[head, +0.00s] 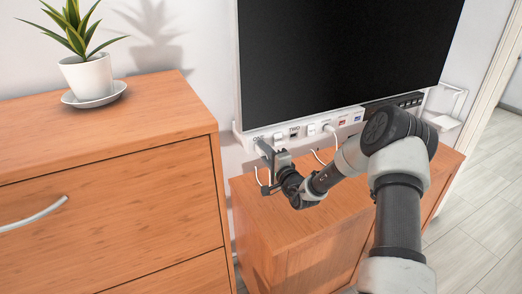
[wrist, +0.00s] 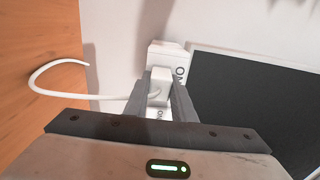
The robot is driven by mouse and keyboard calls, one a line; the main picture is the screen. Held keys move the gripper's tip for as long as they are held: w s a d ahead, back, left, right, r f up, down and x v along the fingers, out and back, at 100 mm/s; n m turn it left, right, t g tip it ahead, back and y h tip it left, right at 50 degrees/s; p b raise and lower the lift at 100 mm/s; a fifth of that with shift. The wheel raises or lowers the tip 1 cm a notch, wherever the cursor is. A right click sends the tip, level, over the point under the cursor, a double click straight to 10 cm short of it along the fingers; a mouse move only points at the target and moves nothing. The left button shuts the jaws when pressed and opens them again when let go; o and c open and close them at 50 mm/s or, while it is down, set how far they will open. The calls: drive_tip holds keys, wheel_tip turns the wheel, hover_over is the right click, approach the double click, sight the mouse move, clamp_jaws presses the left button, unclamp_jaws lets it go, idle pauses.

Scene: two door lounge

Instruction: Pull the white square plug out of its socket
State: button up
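The white square plug (wrist: 159,84) sits at the end of a white socket strip (head: 302,130), beside a label reading "ONE" in the wrist view. A white cable (wrist: 62,63) curves out to the left from it. My gripper (wrist: 160,90) has its two grey fingers on either side of the plug, with no clear gap at the tips, so it looks shut on it. In the head view my gripper (head: 267,153) reaches the left end of the strip and hides most of this plug. Whether the plug is fully seated is hard to tell.
A black screen (head: 340,60) stands right above the strip. Another white plug (head: 329,129) is further right on the strip, with its own cable. A wooden cabinet (head: 290,225) lies below. A taller dresser (head: 110,150) with a potted plant (head: 86,70) stands close on the left.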

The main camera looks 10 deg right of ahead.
clamp_jaws()
drive_tip(key=shift+s, duration=0.15)
drive_tip(key=shift+p+v, duration=0.7)
drive_tip(key=shift+v, duration=2.2)
